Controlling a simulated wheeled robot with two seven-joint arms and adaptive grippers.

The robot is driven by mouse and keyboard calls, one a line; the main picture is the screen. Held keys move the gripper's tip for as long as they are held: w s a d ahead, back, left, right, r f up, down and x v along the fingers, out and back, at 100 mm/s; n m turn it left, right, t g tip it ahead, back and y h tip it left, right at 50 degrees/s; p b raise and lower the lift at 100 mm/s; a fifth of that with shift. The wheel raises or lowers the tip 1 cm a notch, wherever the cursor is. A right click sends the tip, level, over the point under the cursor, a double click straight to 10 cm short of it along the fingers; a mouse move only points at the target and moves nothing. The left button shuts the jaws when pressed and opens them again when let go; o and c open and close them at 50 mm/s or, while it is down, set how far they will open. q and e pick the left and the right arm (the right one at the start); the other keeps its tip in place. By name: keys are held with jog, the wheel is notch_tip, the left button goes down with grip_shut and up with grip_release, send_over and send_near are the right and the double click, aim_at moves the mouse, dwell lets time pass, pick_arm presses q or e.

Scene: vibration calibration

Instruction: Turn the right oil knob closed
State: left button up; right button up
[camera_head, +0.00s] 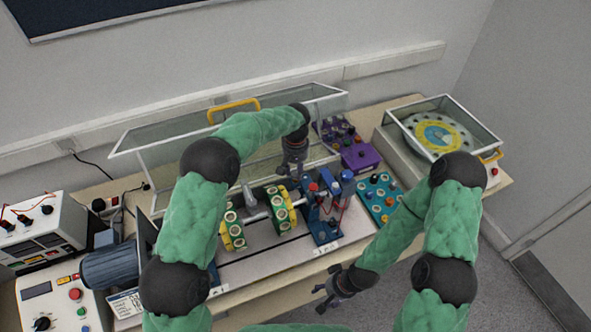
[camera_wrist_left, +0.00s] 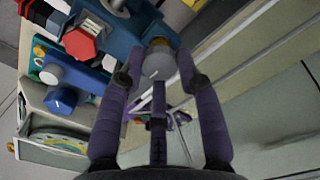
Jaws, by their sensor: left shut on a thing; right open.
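My left gripper (camera_head: 291,174) reaches down over the back of the blue bearing stand (camera_head: 321,222) on the test rig. In the left wrist view its fingers (camera_wrist_left: 158,70) are closed around a rounded grey knob (camera_wrist_left: 157,64) with a brass-coloured base. The knob sits on the blue housing (camera_wrist_left: 128,32). I cannot tell from its shape how far it is turned. In the head view the gripper hides this knob. A red hexagonal knob (camera_wrist_left: 82,40) is beside it, apart from the fingers. My right gripper (camera_head: 338,291) is open and empty in front of the table edge.
A clear cover with a yellow handle (camera_head: 234,108) stands open behind the rig. Green-and-yellow discs (camera_head: 282,212) on a shaft lie left of the stand. A teal panel (camera_head: 379,198) and a purple box (camera_head: 360,157) are at its right. A dial unit (camera_head: 438,137) stands far right.

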aim_at(296, 173)
pick_arm(q)
jog(key=shift+f, duration=0.1)
jog(key=o, duration=1.2)
jog(key=shift+c, duration=0.2)
notch_tip(296, 173, up, 12)
